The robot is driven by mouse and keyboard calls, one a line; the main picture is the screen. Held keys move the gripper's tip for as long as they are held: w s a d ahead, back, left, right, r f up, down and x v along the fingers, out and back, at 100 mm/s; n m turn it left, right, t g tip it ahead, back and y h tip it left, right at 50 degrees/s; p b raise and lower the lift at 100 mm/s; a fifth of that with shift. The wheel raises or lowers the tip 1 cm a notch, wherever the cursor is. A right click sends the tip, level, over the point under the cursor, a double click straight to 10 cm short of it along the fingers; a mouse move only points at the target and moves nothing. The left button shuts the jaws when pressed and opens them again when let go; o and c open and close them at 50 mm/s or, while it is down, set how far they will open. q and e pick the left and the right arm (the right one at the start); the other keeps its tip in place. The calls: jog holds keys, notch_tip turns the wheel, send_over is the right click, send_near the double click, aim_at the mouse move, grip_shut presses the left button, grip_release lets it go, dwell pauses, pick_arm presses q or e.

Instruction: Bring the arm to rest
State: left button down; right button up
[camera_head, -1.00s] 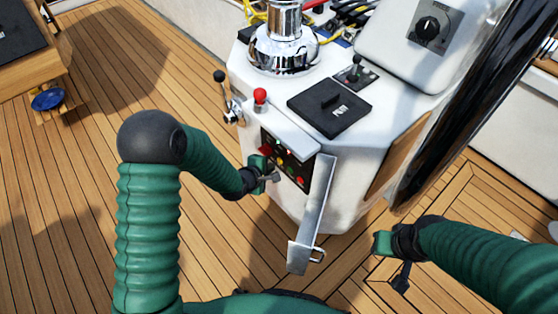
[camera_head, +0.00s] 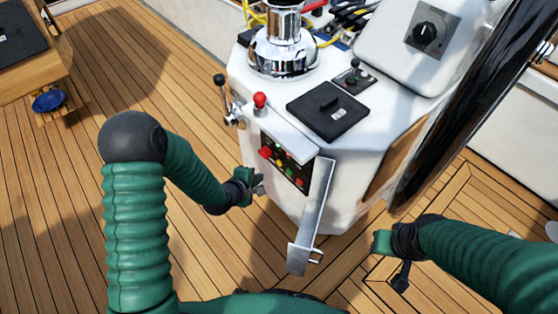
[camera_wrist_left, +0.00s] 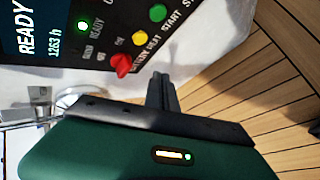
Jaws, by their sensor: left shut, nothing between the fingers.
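My left arm comes in from the left in a green sleeve. My left gripper (camera_head: 257,184) is shut and empty, just left of the engine control panel (camera_head: 286,165) on the white pedestal (camera_head: 330,208) and apart from it. In the left wrist view the shut fingers (camera_wrist_left: 161,92) show below the panel, near a red knob (camera_wrist_left: 121,64) and a yellow, a green and another red button. A small lamp beside READY is lit green. My right gripper (camera_head: 381,242) is at the lower right over the deck; its fingers are too unclear to read.
A metal flap (camera_head: 312,220) hangs open beside the panel, with a hasp at its lower end. A red-knobbed lever (camera_head: 260,100) and a chrome lever (camera_head: 226,97) stand above. A large black wheel (camera_head: 470,105) is at right. Open teak deck (camera_head: 60,200) lies at left.

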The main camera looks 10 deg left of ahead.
pick_arm(q)
jog(key=s+a+r+m+g+y, duration=0.1)
jog(key=s+r+m+g, duration=0.2)
jog(key=s+r+m, duration=0.5)
jog(key=s+a+r+m+g+y, duration=0.1)
jog(key=s+r+m+g+y, duration=0.2)
jog(key=s+m, duration=0.8)
notch_tip(320, 180, up, 30)
jog(key=s+n+h+p, duration=0.1)
jog(key=p, duration=2.9)
jog(key=shift+s+r+n+g, duration=0.2)
jog(key=shift+n+g, duration=0.1)
jog(key=shift+g, duration=0.1)
